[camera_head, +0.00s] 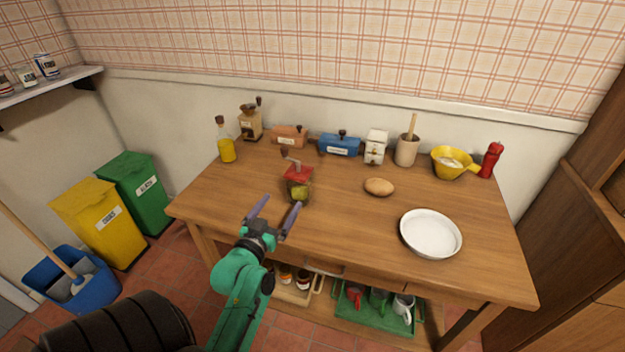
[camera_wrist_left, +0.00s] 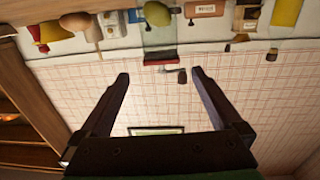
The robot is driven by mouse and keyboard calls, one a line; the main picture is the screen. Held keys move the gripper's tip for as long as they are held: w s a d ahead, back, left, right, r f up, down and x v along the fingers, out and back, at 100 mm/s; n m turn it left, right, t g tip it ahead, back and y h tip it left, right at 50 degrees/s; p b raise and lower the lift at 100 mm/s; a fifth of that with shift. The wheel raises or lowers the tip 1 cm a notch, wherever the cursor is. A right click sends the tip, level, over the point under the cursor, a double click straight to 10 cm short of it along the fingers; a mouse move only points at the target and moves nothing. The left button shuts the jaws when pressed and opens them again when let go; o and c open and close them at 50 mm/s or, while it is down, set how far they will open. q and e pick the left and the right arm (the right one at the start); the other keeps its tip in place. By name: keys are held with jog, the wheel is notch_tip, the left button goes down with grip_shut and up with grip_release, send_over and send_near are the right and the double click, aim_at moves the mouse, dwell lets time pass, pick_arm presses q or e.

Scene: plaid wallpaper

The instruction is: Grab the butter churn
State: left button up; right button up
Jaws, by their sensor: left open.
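The butter churn (camera_head: 298,188) is a glass jar with a red lid and a grey crank on top, with something yellow-green inside. It stands upright on the wooden table (camera_head: 340,225), left of the middle. My left gripper (camera_head: 279,207) is open and empty at the table's front edge, just in front of the churn and apart from it. The left wrist view is upside down. There the churn's glass and red lid (camera_wrist_left: 160,57) show above and between the open fingers (camera_wrist_left: 160,77). My right gripper is in neither view.
An oil bottle (camera_head: 227,146), a coffee grinder (camera_head: 250,122), an orange box (camera_head: 290,136), and a blue box (camera_head: 340,145) stand behind the churn. A potato-like item (camera_head: 379,187) and a white plate (camera_head: 431,233) lie to the right. The table is clear between churn and plate.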

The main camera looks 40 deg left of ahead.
aim_at(298, 172)
pick_arm(q)
jog(key=x, duration=0.2)
jog(key=r+p+x, duration=0.1)
jog(key=x, duration=0.3)
jog(key=shift+w+r, duration=0.15)
jog(key=shift+r, duration=0.1)
jog(key=p+x, duration=0.1)
jog(key=x, duration=0.5)
jog(key=shift+w+a, duration=0.2)
jog(key=shift+w, duration=0.1)
jog(key=shift+w+a+f, duration=0.1)
jog(key=shift+w+f, duration=0.05)
jog(key=shift+w, duration=0.1)
jog(key=c, duration=0.6)
grip_shut()
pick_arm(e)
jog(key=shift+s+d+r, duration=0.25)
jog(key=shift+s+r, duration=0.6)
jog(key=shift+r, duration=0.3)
